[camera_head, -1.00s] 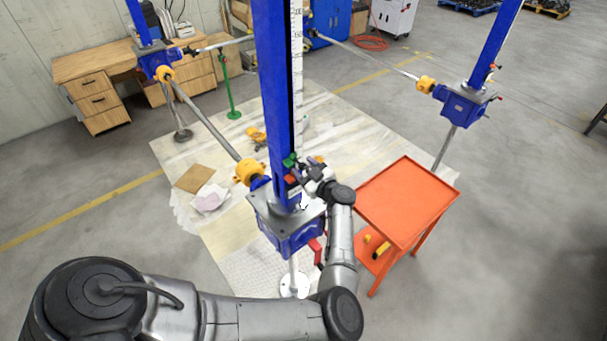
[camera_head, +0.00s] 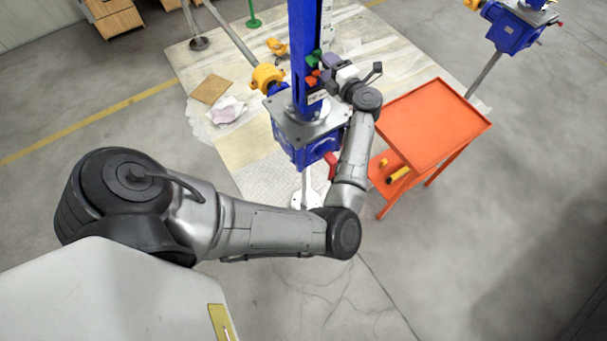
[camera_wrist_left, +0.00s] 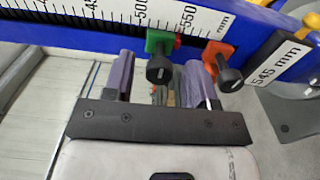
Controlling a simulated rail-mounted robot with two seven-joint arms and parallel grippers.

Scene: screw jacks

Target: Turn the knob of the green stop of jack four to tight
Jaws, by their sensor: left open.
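The green stop (camera_head: 313,58) sits on the blue post of the nearest jack, above an orange stop (camera_head: 311,81). In the left wrist view the green stop (camera_wrist_left: 163,42) has a black knob (camera_wrist_left: 159,69) facing the camera, with a pale line across it. The orange stop (camera_wrist_left: 216,54) has a similar black knob (camera_wrist_left: 230,78) at its right. My left gripper (camera_head: 329,70) is beside the stops. In the wrist view its purple-padded fingers (camera_wrist_left: 160,78) are apart, with the green stop's knob between them in the picture; contact cannot be told. My right gripper is out of view.
A ruler scale (camera_wrist_left: 120,14) runs along the post, with a "545 mm" label (camera_wrist_left: 279,61) near the orange stop. An orange cart (camera_head: 432,125) stands right of my forearm. The jack's blue gearbox (camera_head: 303,143) is below the stops. Open floor lies to the right.

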